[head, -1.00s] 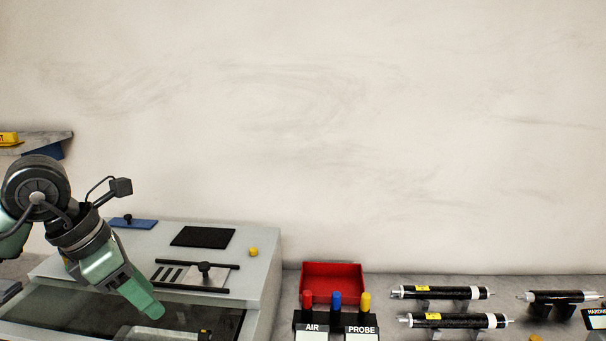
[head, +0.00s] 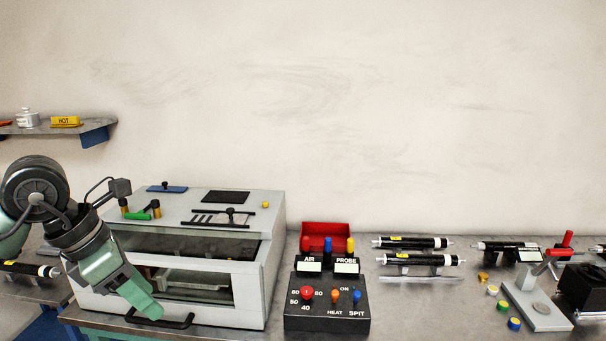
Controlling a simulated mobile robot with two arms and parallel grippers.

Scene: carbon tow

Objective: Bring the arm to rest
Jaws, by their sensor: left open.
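My left arm comes in from the left, and its green gripper (head: 148,308) points down and to the right. It is in front of the grey oven-like box (head: 245,300), close to the dark handle (head: 170,321) at the front. I cannot tell whether it touches the handle. Nothing shows in the gripper. Its fingertips are seen from behind, so the gap between them is hard to see. My right gripper is not in view.
A black control box (head: 327,318) with knobs stands right of the oven, before a red bin (head: 326,235). Black rolls (head: 413,243) lie behind on the bench. A stand with a red lever (head: 560,247) is at right. A shelf (head: 90,127) hangs upper left.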

